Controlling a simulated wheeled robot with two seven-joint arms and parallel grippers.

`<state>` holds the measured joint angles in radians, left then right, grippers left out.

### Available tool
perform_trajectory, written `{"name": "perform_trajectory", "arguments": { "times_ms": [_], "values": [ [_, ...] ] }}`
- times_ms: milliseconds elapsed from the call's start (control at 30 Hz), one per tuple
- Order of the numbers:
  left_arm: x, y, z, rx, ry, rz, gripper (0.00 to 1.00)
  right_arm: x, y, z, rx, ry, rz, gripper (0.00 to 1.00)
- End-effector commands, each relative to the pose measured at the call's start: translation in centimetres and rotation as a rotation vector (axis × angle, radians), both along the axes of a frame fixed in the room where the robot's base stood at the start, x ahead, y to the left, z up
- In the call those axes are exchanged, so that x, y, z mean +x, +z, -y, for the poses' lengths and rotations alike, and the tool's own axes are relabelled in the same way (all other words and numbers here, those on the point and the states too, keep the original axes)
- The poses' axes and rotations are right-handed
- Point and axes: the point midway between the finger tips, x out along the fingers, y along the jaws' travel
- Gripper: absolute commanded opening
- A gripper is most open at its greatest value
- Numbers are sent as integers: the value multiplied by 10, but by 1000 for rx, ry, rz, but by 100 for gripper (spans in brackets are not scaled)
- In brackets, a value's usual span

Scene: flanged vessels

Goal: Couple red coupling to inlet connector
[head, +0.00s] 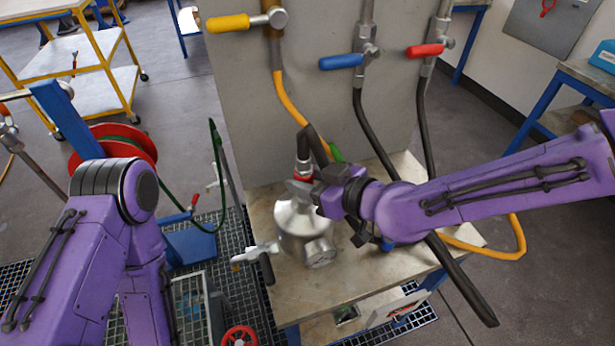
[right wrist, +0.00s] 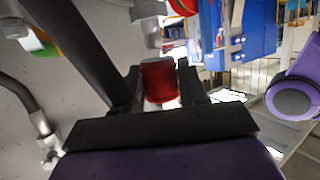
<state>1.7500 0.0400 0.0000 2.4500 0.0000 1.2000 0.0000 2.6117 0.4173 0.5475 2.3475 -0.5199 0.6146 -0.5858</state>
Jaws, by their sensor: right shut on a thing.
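The red coupling (head: 303,178) is on the end of a dark hose and sits at the top of the steel vessel (head: 300,222). My right gripper (head: 312,186) reaches in from the right and is shut on it. In the right wrist view the red coupling (right wrist: 160,80) is between the two dark fingers (right wrist: 160,88). The inlet connector is hidden by the coupling and gripper, so I cannot tell whether the two touch. My left arm is at the left, and its gripper is out of view.
The vessel stands on a pale worktop (head: 262,215) before a grey panel (head: 310,100). Yellow, blue (head: 342,61) and red (head: 425,50) valve handles are on the panel, with hoses hanging below. A side valve (head: 258,255) sticks out left. A red hose reel (head: 112,143) stands left.

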Motion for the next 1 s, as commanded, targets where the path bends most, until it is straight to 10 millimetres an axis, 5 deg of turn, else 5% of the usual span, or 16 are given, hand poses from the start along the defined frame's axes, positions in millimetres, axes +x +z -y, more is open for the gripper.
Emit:
{"name": "perform_trajectory", "arguments": {
  "times_ms": [1000],
  "values": [
    [0, -20, 0, 0, 0, 0, 43, 0, -24, 0, 1, 0, 1, 0]
  ]
}}
